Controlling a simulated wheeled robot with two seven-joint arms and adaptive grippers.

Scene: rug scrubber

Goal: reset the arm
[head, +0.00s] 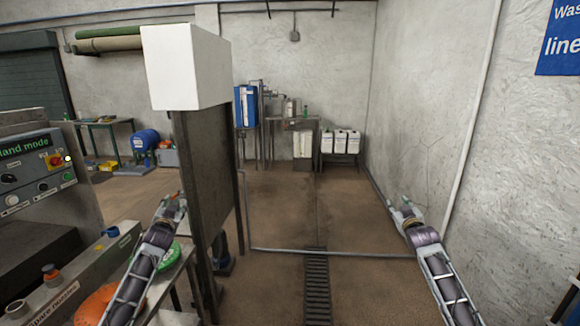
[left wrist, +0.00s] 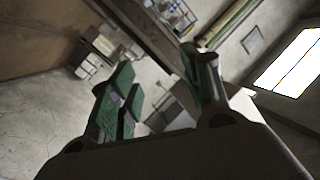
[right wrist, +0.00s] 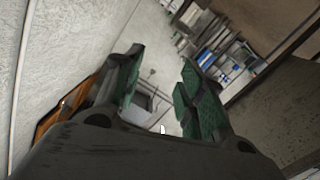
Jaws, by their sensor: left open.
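My left arm comes in from the lower left in the head view. My left gripper (head: 176,202) points up and away, beside the dark upright panel. In the left wrist view its green-padded fingers (left wrist: 158,85) stand apart with nothing between them. My right arm comes in from the lower right. My right gripper (head: 394,203) is raised in front of the right wall, over open floor. In the right wrist view its green-padded fingers (right wrist: 160,85) stand apart and hold nothing.
A dark upright panel (head: 213,170) with a white box (head: 186,67) on top stands close to my left gripper. A control panel (head: 32,172) is at the left. An orange round thing (head: 97,306) lies below. A floor drain (head: 316,285) crosses clear floor between my arms.

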